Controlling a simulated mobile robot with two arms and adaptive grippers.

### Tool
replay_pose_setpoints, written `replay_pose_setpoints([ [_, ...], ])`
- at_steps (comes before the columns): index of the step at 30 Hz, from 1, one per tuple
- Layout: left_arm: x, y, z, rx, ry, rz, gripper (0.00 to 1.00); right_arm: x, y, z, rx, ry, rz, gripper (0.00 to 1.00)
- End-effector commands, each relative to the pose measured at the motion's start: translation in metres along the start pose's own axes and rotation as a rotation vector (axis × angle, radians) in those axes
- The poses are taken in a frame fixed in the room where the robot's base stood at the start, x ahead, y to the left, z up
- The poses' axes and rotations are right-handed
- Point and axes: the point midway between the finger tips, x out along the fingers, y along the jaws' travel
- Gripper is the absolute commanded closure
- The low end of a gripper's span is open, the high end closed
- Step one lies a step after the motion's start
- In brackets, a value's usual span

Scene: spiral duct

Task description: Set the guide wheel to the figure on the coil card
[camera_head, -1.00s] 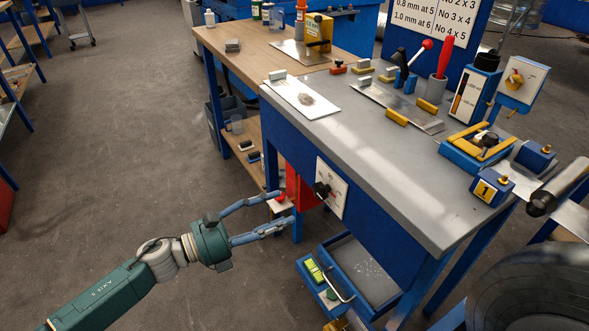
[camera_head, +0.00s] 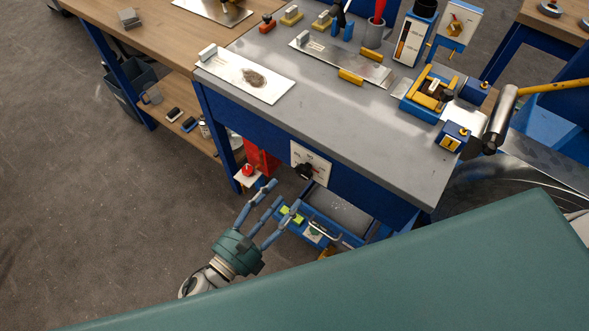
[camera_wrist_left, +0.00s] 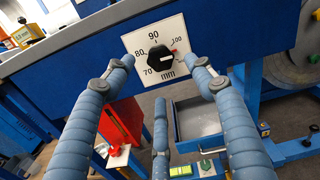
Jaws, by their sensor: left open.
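A black knob (camera_head: 304,171) sits on a white dial plate (camera_head: 323,167) on the blue front of the bench. In the left wrist view the knob (camera_wrist_left: 160,58) has a scale marked 70, 80, 90, 100 and mm around it; a small red mark shows at its upper right, toward 100. I take this for the guide wheel. My left gripper (camera_head: 258,207) is open and empty, below and left of the dial. In the left wrist view its fingers (camera_wrist_left: 160,85) spread around the dial, apart from the knob. I cannot make out a coil card. My right gripper is not in view.
The grey bench top (camera_head: 350,125) holds a metal plate (camera_head: 245,77), yellow blocks and a blue fixture. An open blue drawer (camera_head: 342,213) sits below the dial, near a red box (camera_head: 262,160).

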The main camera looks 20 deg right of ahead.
Motion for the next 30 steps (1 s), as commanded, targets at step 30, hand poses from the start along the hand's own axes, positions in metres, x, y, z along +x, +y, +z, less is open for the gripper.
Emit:
replay_pose_setpoints([
  [30, 0.083, 0.000, 0.001, -0.001, -0.001, -0.001, 0.77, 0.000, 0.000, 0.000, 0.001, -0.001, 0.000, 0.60],
])
